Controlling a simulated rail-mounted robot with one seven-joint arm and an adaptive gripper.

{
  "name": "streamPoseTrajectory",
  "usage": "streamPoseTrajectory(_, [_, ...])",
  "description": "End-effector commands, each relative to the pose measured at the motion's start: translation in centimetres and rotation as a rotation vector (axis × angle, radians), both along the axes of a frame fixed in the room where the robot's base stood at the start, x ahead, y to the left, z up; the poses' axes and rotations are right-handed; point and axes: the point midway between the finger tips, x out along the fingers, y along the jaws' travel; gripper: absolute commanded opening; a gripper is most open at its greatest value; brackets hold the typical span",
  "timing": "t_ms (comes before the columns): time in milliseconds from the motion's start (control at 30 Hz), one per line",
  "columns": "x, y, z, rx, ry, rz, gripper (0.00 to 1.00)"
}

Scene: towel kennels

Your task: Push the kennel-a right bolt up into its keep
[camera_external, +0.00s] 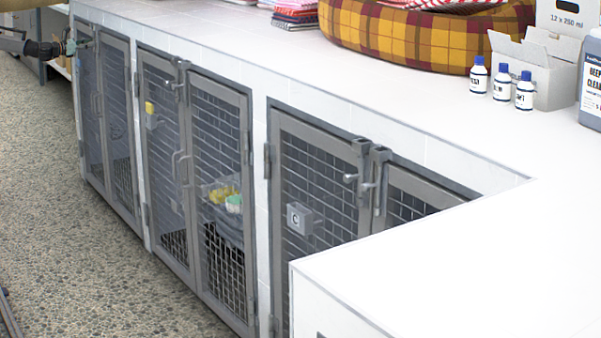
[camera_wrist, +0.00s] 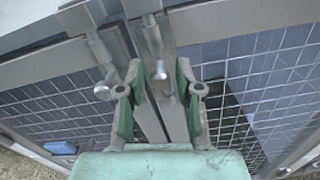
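My gripper (camera_wrist: 160,75) has green-padded fingers spread apart in the wrist view. The right bolt (camera_wrist: 152,35) of the door pair in front of me is a grey rod with a round-ended handle. Its handle lies in the gap between my fingertips, with space visible on both sides, so I see no grip on it. The left bolt (camera_wrist: 103,50), with its round knob, is just left of my left finger. In the external view my gripper (camera_external: 72,42) is small, at the top of the farthest kennel (camera_external: 104,100), where the bolts are too small to make out.
Two nearer kennels with mesh doors (camera_external: 190,150) run along the same white front. The counter (camera_external: 260,40) above holds a plaid pet bed (camera_external: 420,42), bottles (camera_external: 502,82) and a box. The pebbled floor (camera_external: 90,240) before the doors is mostly free.

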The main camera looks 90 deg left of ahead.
Motion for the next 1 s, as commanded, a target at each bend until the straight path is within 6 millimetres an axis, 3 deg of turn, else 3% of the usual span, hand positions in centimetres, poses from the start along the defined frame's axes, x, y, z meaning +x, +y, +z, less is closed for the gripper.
streamPoseTrajectory(300, [-5.6, -3.1, 0.1, 0.001, 0.000, -0.002, 0.35])
streamPoseTrajectory(500, [-7.7, -4.5, 0.1, 0.001, 0.000, 0.000, 0.35])
streamPoseTrajectory(1000, [-8.3, -4.9, 0.1, 0.001, 0.000, 0.001, 0.35])
